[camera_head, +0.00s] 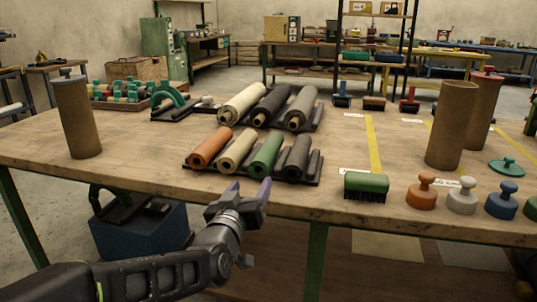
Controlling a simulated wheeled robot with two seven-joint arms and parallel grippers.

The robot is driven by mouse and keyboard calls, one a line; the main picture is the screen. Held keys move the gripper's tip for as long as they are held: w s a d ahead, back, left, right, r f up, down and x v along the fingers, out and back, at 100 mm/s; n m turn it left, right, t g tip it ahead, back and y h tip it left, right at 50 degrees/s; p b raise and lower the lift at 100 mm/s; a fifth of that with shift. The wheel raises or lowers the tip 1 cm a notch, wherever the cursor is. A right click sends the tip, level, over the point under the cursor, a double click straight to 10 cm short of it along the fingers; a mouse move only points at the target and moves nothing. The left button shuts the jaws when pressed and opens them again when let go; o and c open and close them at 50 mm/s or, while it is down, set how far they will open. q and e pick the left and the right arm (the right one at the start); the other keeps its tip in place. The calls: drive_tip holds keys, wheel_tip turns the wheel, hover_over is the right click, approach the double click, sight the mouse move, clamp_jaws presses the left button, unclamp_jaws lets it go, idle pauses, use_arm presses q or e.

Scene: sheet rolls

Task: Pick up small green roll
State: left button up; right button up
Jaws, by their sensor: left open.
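The small green roll (266,153) lies in the front rack on the wooden table, between a cream roll (238,150) and a dark grey roll (298,154). An orange roll (210,147) lies at the left end of the same row. My left gripper (250,190) is open and empty at the table's front edge, with its purple-tipped fingers pointing towards the front rack. It is in front of the green roll and apart from it. My right gripper is not in view.
A second rack behind holds larger cream, black and grey rolls (300,105). A brown cylinder (78,118) stands at the left, another (452,125) at the right. A green brush (366,184) and several knobbed stamps (422,192) line the front right edge.

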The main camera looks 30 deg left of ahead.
sight(259, 172)
use_arm(q)
drive_tip(key=shift+x, duration=0.85)
drive_tip(key=shift+b+x, duration=0.5)
drive_tip(key=shift+x, duration=2.15)
drive_tip(key=shift+c, duration=0.5)
clamp_jaws()
drive_tip(key=shift+r, duration=0.2)
